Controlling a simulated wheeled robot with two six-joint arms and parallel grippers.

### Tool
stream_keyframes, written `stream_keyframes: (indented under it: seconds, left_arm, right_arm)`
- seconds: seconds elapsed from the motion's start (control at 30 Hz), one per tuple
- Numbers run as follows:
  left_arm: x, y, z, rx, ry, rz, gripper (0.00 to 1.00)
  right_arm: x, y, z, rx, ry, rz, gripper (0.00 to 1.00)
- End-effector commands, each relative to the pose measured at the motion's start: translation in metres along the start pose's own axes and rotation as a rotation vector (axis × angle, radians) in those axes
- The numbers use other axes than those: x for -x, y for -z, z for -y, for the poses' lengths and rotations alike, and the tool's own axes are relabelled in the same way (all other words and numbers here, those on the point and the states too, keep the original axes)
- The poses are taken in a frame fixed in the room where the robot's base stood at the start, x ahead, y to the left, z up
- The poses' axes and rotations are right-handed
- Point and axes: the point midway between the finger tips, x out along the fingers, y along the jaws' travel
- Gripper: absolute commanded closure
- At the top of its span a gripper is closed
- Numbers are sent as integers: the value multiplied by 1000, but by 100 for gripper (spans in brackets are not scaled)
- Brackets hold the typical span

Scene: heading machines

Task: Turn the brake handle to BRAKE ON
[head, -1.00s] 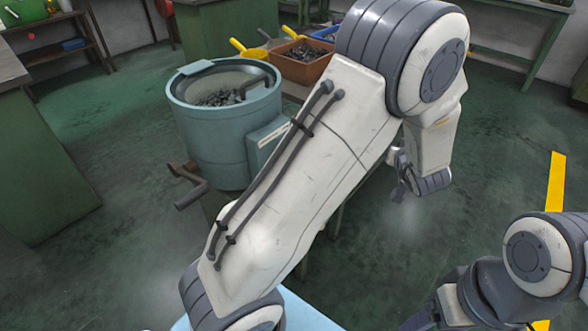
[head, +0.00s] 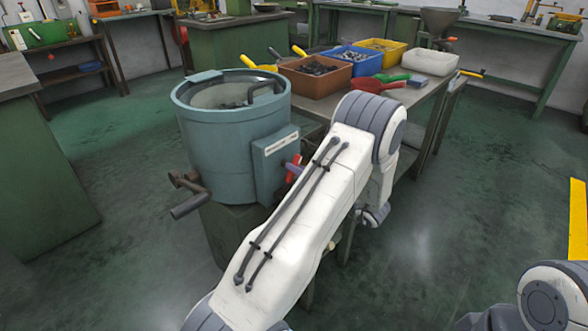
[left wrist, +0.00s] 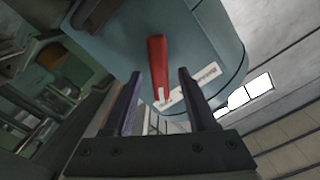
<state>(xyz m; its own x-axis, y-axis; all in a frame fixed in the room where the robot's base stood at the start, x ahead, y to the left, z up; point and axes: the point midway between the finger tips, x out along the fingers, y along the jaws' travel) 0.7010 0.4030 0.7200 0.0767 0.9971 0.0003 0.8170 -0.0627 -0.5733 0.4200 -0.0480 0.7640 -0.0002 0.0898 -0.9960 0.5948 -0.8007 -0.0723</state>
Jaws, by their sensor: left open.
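The brake handle (left wrist: 157,62) is a red lever on the blue-grey machine. In the left wrist view it lies between the two dark fingers of my left gripper (left wrist: 159,75), which is open. Gaps show on both sides, and I cannot tell its depth relative to the fingertips. In the head view a small part of the red handle (head: 294,173) shows beside the box on the drum (head: 225,140), mostly hidden by my left arm. A white label (left wrist: 190,88) sits by the handle; its text is unreadable. My right gripper is out of view.
A bench behind the drum carries an orange bin (head: 316,76), a blue bin (head: 352,62), a yellow bin (head: 392,52) and a red scoop (head: 372,86). A pipe crank (head: 188,200) sticks out at the drum's left. Floor is open at right.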

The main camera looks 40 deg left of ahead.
Motion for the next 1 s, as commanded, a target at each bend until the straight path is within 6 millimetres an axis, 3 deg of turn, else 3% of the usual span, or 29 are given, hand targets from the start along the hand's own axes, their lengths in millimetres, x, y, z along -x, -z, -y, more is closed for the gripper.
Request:
stream_keyframes:
  seconds: [0.2, 0.5, 0.57, 0.67, 1.0]
  left_arm:
    - [-21, 0, 0, 0, 1, 0, 43]
    - [-23, 0, 0, 1, -1, -1, 43]
    - [-23, 0, 0, 1, -1, -1, 62]
    - [-23, 0, 0, 1, -2, -1, 100]
    - [-23, 0, 0, 25, -2, -1, 100]
  right_arm:
    - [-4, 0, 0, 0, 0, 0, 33]
    - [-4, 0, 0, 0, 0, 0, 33]
    - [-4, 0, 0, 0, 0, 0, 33]
    - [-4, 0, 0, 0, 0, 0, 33]
    - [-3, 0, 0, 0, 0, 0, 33]
